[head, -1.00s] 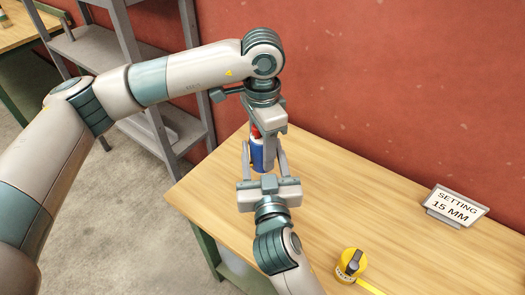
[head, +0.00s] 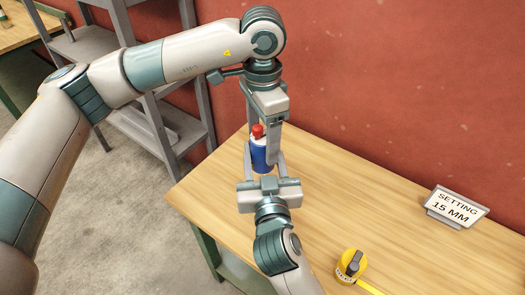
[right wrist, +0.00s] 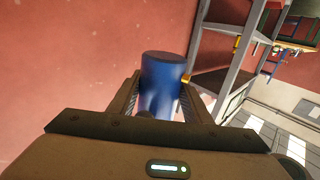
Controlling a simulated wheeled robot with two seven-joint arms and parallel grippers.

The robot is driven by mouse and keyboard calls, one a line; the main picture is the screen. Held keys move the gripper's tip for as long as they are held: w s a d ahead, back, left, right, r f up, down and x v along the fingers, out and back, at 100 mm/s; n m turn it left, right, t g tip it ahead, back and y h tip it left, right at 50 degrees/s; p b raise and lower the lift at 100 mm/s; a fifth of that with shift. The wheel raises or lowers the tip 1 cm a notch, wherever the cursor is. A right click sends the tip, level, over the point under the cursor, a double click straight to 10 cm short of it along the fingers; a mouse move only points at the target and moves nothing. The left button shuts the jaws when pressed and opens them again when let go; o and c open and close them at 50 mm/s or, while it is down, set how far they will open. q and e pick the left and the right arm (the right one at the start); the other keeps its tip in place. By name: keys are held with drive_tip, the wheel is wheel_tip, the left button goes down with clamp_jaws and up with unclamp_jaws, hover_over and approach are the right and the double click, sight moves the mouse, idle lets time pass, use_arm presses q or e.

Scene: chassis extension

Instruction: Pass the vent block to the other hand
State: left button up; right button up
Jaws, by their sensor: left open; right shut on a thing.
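The vent block shows as a blue cylinder (head: 258,157) with a white shoulder and a red top, held upright above the table. My right gripper (head: 264,163) comes from below and is shut on its blue body. The right wrist view shows the blue body (right wrist: 162,82) between the two fingers, with its other end hidden. My left gripper (head: 261,130) points down from above, open, with its fingers near the red top and one finger in front of the block's right side. I cannot tell whether they touch it.
A wooden table (head: 350,205) lies below, largely clear. A yellow tape measure (head: 350,266) lies at the front, and a sign reading "SETTING 15 MM" (head: 457,207) stands at the right. A red wall (head: 400,80) is behind. A grey shelf (head: 160,70) stands at the back left.

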use_arm(q)
wheel_tip(320, 180, up, 8)
drive_tip(key=shift+r, duration=0.15)
idle(0.5)
